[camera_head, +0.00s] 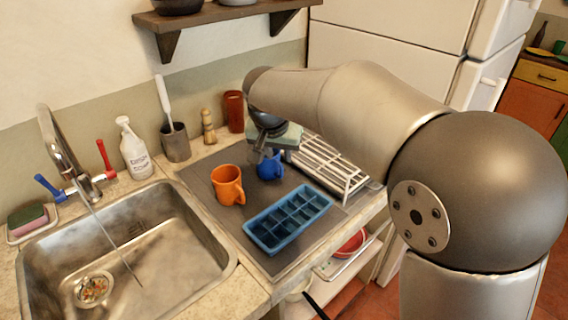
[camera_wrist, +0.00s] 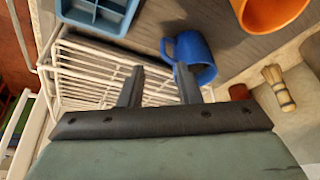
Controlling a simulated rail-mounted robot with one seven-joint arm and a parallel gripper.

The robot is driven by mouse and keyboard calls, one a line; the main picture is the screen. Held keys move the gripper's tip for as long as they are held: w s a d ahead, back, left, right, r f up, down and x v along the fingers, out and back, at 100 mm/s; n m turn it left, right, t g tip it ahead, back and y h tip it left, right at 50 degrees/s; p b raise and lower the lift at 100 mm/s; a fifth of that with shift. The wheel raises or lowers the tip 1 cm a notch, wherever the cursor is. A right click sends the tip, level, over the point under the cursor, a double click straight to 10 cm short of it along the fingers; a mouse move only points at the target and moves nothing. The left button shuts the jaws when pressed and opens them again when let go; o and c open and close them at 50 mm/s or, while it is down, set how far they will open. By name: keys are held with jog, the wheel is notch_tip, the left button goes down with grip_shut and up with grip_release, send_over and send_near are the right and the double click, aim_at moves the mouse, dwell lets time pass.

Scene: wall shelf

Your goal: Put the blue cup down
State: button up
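The blue cup (camera_head: 270,166) stands on the dark mat (camera_head: 213,203) beside the sink, between the orange cup and the white rack. In the wrist view the blue cup (camera_wrist: 196,57) is just past my fingertips, with its handle toward the left. My gripper (camera_head: 261,154) is low at the cup, and the arm partly hides the area behind. In the wrist view my gripper (camera_wrist: 160,68) has its two fingers apart with no object clamped between them. The right finger overlaps the cup in the picture; I cannot tell whether it touches.
An orange cup (camera_head: 228,185) and a blue ice tray (camera_head: 288,218) share the mat. A white wire rack (camera_head: 330,164) stands close on the right. A red-brown cup (camera_head: 234,111), wooden brush (camera_head: 208,127) and utensil holder (camera_head: 176,142) line the wall. The sink (camera_head: 150,255) is left.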

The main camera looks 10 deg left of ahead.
jog(key=s+d+f+g, duration=0.1)
jog(key=s+d, duration=0.3)
jog(key=d, duration=0.5)
jog(key=s+d+f+g, duration=0.1)
jog(key=s+d+f, duration=0.1)
jog(key=s+d, duration=0.5)
jog(key=s+d+f+g, duration=0.1)
jog(key=s+d+f, duration=0.2)
jog(key=s+d, duration=0.3)
jog(key=s+d+f+g, duration=0.1)
jog(key=s+d+f, duration=0.3)
jog(key=s, duration=0.5)
jog(key=shift+d+f+n, duration=0.2)
jog(key=shift+d+n, duration=0.1)
jog(key=shift+d, duration=0.75)
